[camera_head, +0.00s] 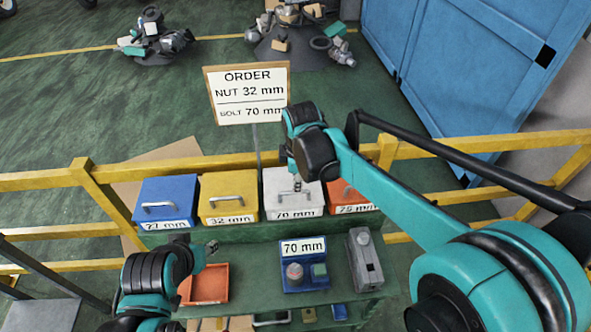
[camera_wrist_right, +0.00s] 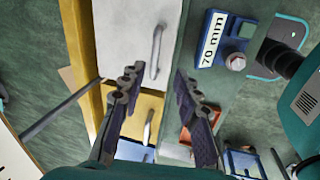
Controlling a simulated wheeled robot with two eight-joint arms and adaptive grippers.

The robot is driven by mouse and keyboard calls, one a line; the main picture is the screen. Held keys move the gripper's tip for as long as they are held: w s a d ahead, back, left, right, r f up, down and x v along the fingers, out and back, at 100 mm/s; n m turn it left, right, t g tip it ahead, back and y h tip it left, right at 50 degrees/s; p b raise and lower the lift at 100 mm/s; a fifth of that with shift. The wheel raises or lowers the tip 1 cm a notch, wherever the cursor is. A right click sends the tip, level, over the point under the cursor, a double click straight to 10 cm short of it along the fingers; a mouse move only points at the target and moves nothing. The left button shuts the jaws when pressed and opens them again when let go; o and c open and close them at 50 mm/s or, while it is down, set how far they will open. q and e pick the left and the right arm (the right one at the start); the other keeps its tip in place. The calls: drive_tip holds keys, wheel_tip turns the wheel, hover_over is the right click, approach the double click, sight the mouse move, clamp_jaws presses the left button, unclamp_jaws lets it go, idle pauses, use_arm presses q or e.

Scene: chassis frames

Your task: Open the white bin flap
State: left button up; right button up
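The white bin (camera_head: 278,183) stands in the row of bins at the back of the bench, labelled 70 mm, with its flap down. In the right wrist view its white flap (camera_wrist_right: 122,40) carries a grey bar handle (camera_wrist_right: 156,52). My right gripper (camera_head: 297,184) is over the front of the white bin. In the wrist view its fingers (camera_wrist_right: 158,72) are spread apart, with the handle showing between and beyond their tips; contact cannot be told. My left gripper (camera_head: 212,247) is low at the left, above the orange tray's edge; its finger opening is unclear.
A blue bin (camera_head: 165,190) and a yellow bin (camera_head: 228,185) stand left of the white one, an orange-red bin (camera_head: 345,192) right. An orange tray (camera_head: 208,290), a blue 70 mm fixture (camera_head: 303,248) and a grey device (camera_head: 364,258) are in front. An order sign (camera_head: 248,93) rises behind.

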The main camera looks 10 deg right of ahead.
drive_tip(key=shift+n, duration=0.5)
drive_tip(key=x, duration=0.2)
drive_tip(key=b+x, duration=0.1)
drive_tip(key=x, duration=0.5)
drive_tip(key=shift+w+a+r, duration=0.1)
drive_tip(key=shift+w+a, duration=0.25)
drive_tip(key=shift+w, duration=0.05)
clamp_jaws()
